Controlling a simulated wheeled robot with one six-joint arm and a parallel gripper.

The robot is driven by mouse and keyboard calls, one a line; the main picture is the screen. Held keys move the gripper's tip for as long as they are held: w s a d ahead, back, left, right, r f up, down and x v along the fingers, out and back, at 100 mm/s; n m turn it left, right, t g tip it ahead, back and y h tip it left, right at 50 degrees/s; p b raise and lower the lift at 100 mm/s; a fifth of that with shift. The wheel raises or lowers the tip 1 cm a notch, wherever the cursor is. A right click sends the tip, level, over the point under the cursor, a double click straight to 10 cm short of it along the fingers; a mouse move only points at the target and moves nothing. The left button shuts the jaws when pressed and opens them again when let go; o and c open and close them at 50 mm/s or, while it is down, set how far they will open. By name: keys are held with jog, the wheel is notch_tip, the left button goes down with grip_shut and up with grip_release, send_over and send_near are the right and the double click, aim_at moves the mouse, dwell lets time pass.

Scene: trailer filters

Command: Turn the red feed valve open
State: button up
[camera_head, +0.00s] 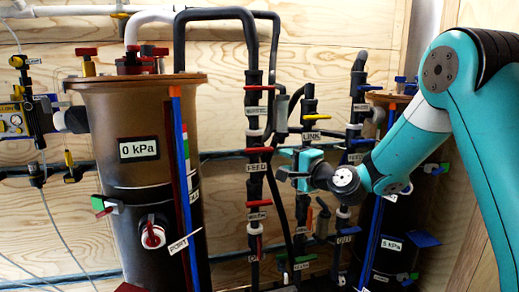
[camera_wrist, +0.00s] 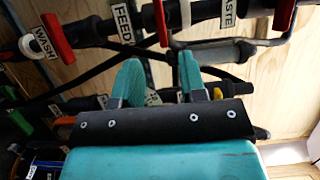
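The red feed valve handle (camera_head: 260,150) is on the dark vertical pipe in the middle of the head view, just above the FEED label (camera_head: 255,168). It lies crosswise to the pipe. In the wrist view the feed handle (camera_wrist: 160,22) is at the top, right of its label, also across the pipe. My gripper (camera_head: 286,165) is right of and slightly below the handle, apart from it. In the wrist view its two teal fingers (camera_wrist: 158,72) are spread with nothing between them, and the feed handle lies beyond the gap.
A red WASTE handle (camera_head: 256,87) is above and a red WASH handle (camera_head: 259,203) is below on the same pipe. Close right is a pipe with a yellow LINK handle (camera_head: 310,117). A brown tank (camera_head: 120,185) stands left. A grey hose (camera_wrist: 215,45) passes beyond my fingers.

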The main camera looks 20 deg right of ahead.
aim_at(262, 151)
jog(key=p+x, duration=0.2)
jog(key=x, duration=1)
jog(key=shift+a, duration=0.1)
jog(key=shift+c, duration=0.4)
grip_shut()
